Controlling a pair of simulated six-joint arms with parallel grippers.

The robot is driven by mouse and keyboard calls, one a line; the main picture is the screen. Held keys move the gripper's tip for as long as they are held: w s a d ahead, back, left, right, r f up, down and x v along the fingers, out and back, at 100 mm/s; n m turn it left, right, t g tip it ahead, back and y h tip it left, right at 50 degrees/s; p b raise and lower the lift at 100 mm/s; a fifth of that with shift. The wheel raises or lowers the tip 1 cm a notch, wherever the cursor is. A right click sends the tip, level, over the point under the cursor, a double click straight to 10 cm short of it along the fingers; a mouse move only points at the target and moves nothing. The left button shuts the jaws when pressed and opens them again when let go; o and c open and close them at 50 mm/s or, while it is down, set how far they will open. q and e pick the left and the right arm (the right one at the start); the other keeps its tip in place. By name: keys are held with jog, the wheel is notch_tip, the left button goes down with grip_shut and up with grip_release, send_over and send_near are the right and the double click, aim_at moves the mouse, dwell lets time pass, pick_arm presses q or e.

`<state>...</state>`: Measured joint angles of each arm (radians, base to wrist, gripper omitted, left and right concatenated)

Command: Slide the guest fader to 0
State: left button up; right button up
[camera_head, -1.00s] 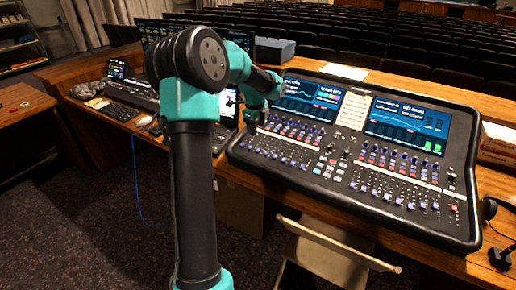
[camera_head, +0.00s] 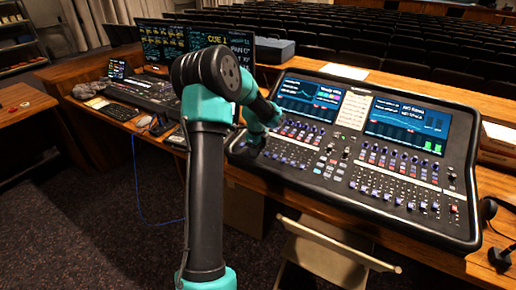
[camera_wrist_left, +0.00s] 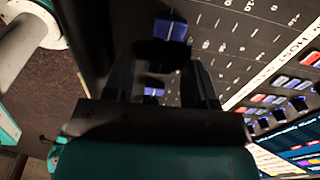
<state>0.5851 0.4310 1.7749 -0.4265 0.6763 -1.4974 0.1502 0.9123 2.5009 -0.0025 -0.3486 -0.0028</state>
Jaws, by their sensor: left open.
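The mixing console (camera_head: 340,172) lies tilted on the desk, with rows of small faders along its near part. My left gripper (camera_head: 254,143) is over the faders at the console's left end; its fingertips are dark and hard to make out there. In the left wrist view the left gripper (camera_wrist_left: 163,72) is open, its two dark fingers spread over the panel. A blue-lit fader cap (camera_wrist_left: 170,30) shows just beyond the fingertips, and another blue-lit cap (camera_wrist_left: 153,91) shows between the fingers. I cannot read which fader is the guest one. My right gripper is not in view.
Two screens, the left screen (camera_head: 308,97) and the right screen (camera_head: 408,124), fill the console's upper part. A smaller control desk (camera_head: 150,93) and monitors (camera_head: 165,42) stand to the left. A folding chair (camera_head: 335,250) stands in front.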

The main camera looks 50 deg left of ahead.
pick_arm(q)
grip_shut()
dwell(0.3)
jog(key=shift+a, duration=0.1)
